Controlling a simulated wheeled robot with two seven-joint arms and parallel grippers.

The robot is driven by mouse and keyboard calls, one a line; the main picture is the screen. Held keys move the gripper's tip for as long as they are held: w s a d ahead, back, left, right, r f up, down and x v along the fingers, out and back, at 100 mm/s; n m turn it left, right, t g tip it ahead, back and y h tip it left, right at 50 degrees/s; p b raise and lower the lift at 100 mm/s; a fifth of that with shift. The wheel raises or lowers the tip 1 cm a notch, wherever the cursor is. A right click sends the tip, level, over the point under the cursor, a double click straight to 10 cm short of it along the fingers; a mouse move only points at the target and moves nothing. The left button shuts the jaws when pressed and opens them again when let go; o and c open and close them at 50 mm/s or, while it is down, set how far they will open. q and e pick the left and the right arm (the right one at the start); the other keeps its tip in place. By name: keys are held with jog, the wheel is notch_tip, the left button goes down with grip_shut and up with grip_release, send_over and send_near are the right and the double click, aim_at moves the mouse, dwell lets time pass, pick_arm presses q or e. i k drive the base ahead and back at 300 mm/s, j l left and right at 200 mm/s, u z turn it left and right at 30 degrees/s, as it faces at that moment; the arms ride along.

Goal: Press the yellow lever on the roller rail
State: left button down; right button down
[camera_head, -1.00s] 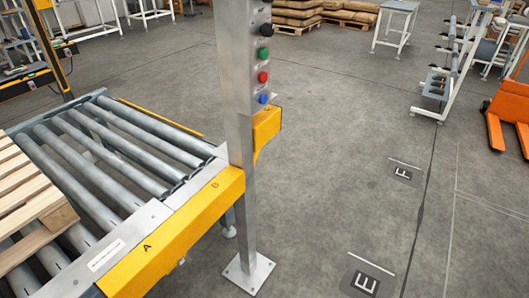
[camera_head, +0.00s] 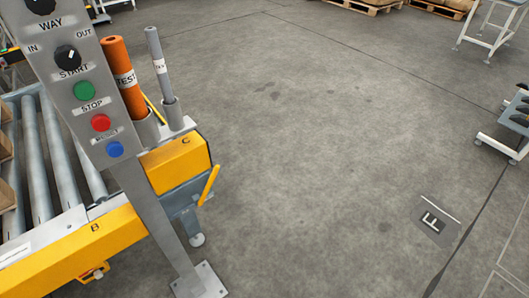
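A yellow lever (camera_head: 209,185) sticks out at an angle from the grey bracket below the yellow end block marked C (camera_head: 177,165) of the roller rail. The rail's yellow side beam (camera_head: 75,246) is marked B and carries a small yellow part (camera_head: 93,272) under it, whose nature I cannot tell. Grey rollers (camera_head: 60,150) lie behind the beam at the left. Neither of my grippers shows in the view.
A control post (camera_head: 160,215) stands close in front of the rail, with knobs and green, red and blue buttons (camera_head: 100,122) on its panel. Orange (camera_head: 122,75) and grey (camera_head: 156,52) test rods stand behind it. Open floor lies to the right, with a floor mark F (camera_head: 433,221).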

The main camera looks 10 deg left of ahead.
aim_at(204, 193)
jog(key=i+l, duration=0.2)
jog(key=l, duration=0.15)
jog(key=i+l, duration=0.2)
jog(key=l, duration=0.2)
jog(key=i+l, duration=0.25)
jog(key=l+u, duration=0.05)
jog(key=l, duration=0.05)
